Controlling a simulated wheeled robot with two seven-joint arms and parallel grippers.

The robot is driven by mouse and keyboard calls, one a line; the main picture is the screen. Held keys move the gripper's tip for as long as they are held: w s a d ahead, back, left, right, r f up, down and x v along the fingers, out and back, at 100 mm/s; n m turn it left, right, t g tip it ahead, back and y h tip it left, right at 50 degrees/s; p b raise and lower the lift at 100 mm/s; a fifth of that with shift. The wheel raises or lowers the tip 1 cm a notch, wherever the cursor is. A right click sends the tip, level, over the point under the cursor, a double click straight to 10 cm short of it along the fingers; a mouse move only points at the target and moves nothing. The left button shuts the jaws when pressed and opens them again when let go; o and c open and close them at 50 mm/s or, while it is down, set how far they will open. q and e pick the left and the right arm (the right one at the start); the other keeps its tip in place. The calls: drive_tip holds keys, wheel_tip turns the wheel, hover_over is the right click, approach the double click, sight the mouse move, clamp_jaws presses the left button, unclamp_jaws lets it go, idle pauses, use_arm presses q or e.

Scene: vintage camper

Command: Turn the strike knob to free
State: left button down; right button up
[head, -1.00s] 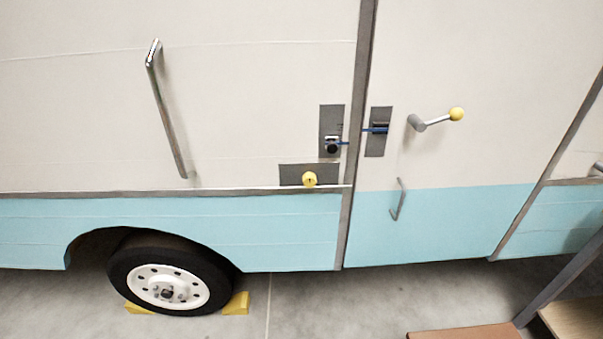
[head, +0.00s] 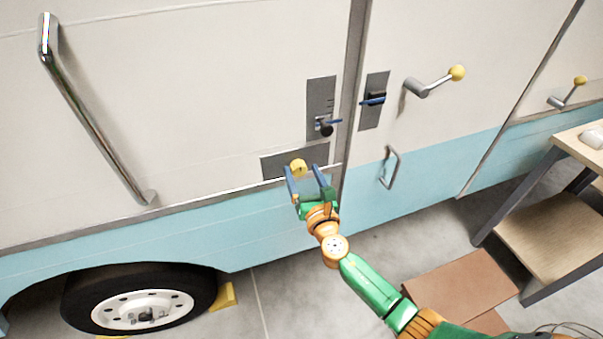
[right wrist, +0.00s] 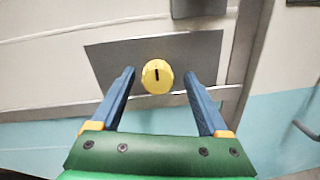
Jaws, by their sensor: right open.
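The yellow strike knob (head: 298,167) sits on a grey plate (head: 268,166) on the camper wall, left of the door post. In the right wrist view the knob (right wrist: 157,76) shows a dark mark, close to upright, and the plate (right wrist: 107,63) is around it. My right gripper (head: 305,170) is open in front of the knob. Its blue fingers (right wrist: 160,80) appear to the left and right of the knob with gaps on both sides. I cannot tell from the pictures how far the fingertips are from the plate. My left gripper is not in view.
Above the knob is a latch plate (head: 320,94) with a blue-tipped lever. A yellow-ball handle (head: 457,73) sticks out of the door. A long grab bar (head: 95,120) is at left. A wooden table (head: 545,230) and a brown step (head: 460,285) stand at lower right.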

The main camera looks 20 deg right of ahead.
drive_tip(key=shift+w+a+f, duration=0.15)
drive_tip(key=shift+w+a, duration=0.1)
drive_tip(key=shift+w, duration=0.1)
drive_tip(key=shift+s+d, duration=0.1)
drive_tip(key=shift+s, duration=0.1)
drive_tip(key=c, duration=0.5)
clamp_jaws()
